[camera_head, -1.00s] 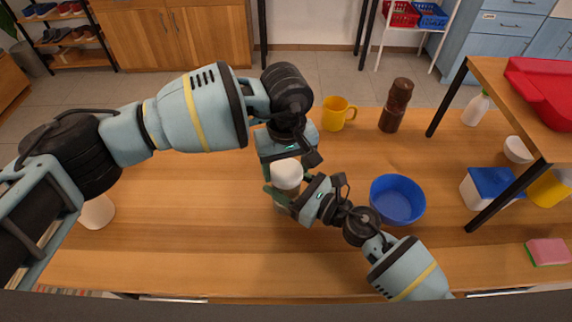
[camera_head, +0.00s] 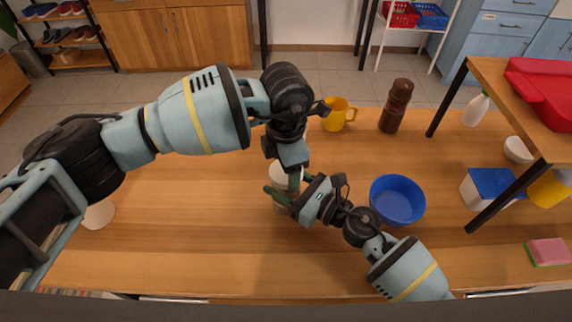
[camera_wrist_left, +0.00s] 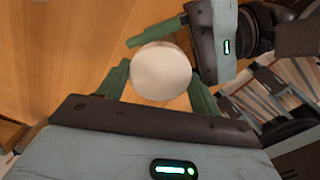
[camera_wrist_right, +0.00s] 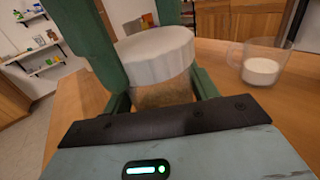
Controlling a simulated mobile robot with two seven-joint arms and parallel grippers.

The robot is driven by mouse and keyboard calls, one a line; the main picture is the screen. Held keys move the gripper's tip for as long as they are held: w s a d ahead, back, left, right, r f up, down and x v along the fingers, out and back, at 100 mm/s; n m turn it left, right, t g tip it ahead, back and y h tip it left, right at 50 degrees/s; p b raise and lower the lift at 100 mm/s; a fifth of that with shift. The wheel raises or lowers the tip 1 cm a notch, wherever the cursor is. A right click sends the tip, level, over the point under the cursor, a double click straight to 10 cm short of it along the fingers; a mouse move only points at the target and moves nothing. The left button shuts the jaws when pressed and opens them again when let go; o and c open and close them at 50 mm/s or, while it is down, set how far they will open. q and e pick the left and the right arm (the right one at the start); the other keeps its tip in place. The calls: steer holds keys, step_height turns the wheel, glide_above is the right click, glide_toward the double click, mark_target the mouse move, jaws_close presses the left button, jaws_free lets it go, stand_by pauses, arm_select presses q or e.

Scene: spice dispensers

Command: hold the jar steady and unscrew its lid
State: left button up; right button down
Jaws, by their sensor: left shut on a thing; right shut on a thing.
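The jar stands upright on the table, with a ribbed white lid (camera_wrist_right: 155,48) and a clear body with tan contents (camera_wrist_right: 163,93). In the head view the jar (camera_head: 279,206) is mostly hidden by my grippers. My left gripper (camera_head: 285,180) comes from above and is shut on the lid, one finger on each side of it; the lid's round top also shows in the left wrist view (camera_wrist_left: 161,71). My right gripper (camera_head: 287,202) comes from the lower right and is shut on the jar's body below the lid.
A blue bowl (camera_head: 397,200) stands right of the jar, close to my right arm. A yellow mug (camera_head: 336,113) and a brown pepper mill (camera_head: 396,106) stand behind. A white cup (camera_head: 98,214) is at the left, partly behind my left arm. The front left table (camera_head: 180,240) is clear.

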arm_select(q)
steer(key=n, duration=0.6)
steer(key=shift+n, duration=0.3)
steer(key=n, duration=0.4)
steer(key=shift+n, duration=0.4)
steer(key=n, duration=1.1)
steer(key=shift+r, duration=0.1)
steer(key=shift+r, duration=0.3)
steer(key=shift+r, duration=0.75)
steer(key=shift+r, duration=0.1)
